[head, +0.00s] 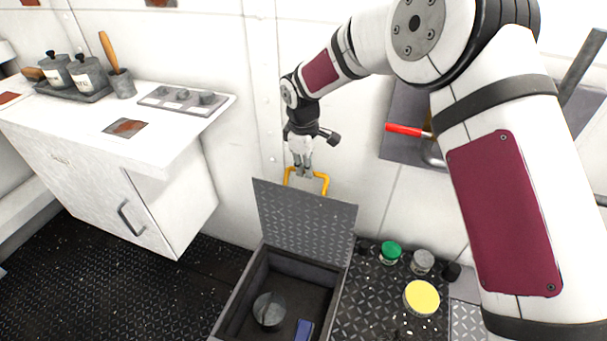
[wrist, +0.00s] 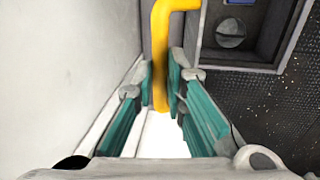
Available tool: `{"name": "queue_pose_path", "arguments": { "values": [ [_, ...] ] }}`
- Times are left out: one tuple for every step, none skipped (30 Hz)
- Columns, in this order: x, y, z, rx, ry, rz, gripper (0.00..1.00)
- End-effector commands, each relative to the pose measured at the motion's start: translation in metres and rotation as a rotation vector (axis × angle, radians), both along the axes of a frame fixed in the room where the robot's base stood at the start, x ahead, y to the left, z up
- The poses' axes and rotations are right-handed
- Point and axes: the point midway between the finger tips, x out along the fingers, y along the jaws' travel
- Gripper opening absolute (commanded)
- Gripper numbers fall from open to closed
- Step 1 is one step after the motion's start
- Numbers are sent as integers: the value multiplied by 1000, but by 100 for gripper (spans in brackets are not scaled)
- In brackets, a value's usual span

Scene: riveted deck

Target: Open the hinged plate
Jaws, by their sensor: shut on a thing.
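The hinged plate (head: 305,222) is a grey diamond-tread lid standing raised, close to upright, at the back of an open floor box (head: 338,297) in the head view. Its yellow handle (head: 322,183) is at the plate's top edge. My gripper (head: 303,172) is at the handle, above the plate. In the wrist view the yellow handle (wrist: 160,60) lies between the teal finger pads of my gripper (wrist: 172,95), which is shut on it. The box's inside shows, with a dark round object (head: 268,311) and a blue object (head: 303,330) in it.
A white cabinet (head: 165,205) with a counter stands at the left. Several cans, one with a yellow lid (head: 421,297) and one green (head: 390,252), stand on the deck right of the box. A red-handled lever (head: 405,130) is on the wall. The dark deck left of the box is clear.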

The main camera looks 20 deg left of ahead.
Motion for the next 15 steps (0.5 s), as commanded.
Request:
{"name": "queue_pose_path", "arguments": {
  "values": [
    [1, 1, 2, 2, -4, 1, 0],
    [1, 1, 2, 2, -4, 1, 0],
    [1, 1, 3, 2, -4, 1, 0],
    [1, 1, 3, 2, -4, 1, 0],
    [1, 1, 3, 2, -4, 1, 0],
    [1, 1, 3, 1, -5, 1, 0],
    [1, 1, 3, 2, -5, 1, 0],
    [1, 1, 3, 2, -5, 1, 17],
    [1, 1, 3, 2, -5, 1, 26],
    [1, 1, 3, 2, -5, 0, 32],
    [1, 1, 3, 2, -5, 0, 32],
    [1, 1, 3, 2, -4, 0, 32],
    [1, 1, 3, 2, -4, 0, 32],
    [1, 0, 2, 2, -4, 0, 32],
    [1, 0, 2, 2, -3, 0, 32]
  ]
}}
